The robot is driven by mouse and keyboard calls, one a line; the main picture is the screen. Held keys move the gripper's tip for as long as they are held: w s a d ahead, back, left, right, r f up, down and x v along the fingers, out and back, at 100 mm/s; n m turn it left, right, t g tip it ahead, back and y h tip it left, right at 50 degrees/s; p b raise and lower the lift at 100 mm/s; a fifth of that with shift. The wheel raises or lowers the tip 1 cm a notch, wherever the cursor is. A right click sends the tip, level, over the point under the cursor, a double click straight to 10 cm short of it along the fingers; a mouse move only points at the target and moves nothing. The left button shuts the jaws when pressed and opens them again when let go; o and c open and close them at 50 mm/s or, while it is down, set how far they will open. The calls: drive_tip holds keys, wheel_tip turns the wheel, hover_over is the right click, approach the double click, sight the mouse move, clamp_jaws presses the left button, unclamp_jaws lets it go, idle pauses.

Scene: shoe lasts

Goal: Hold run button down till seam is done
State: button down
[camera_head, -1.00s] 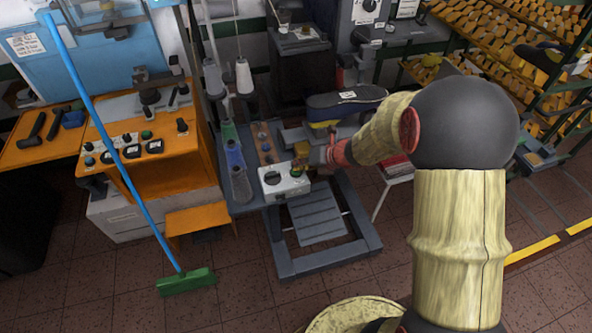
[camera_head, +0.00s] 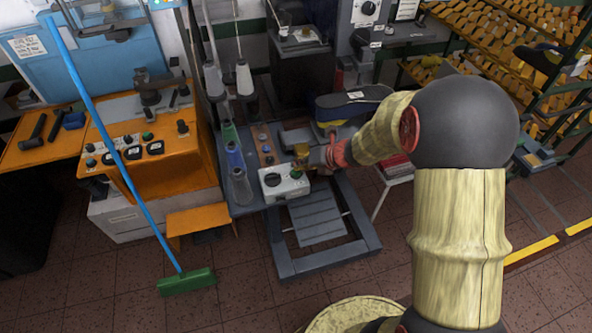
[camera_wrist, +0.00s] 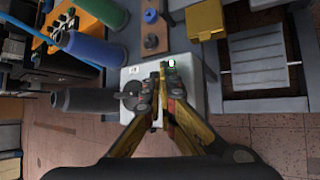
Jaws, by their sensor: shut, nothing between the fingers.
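A white control box (camera_head: 285,187) has a green button (camera_head: 296,173) at its right and a dark round dial (camera_head: 272,180) at its left. A dark shoe (camera_head: 345,106) with a blue and yellow lower part lies behind my arm.
Several thread cones (camera_head: 233,153) stand left of the box; they loom close in the wrist view. A grey treadle (camera_head: 318,216) is below. A blue-handled broom (camera_head: 120,160) leans at the left. A yellow block (camera_wrist: 205,18) is near the fingers.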

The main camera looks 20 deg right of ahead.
drive_tip(key=shift+r+p, duration=0.3)
drive_tip(key=shift+r, duration=0.25)
wheel_tip(320, 180, up, 5)
drive_tip(key=p, duration=0.5)
idle(2.2)
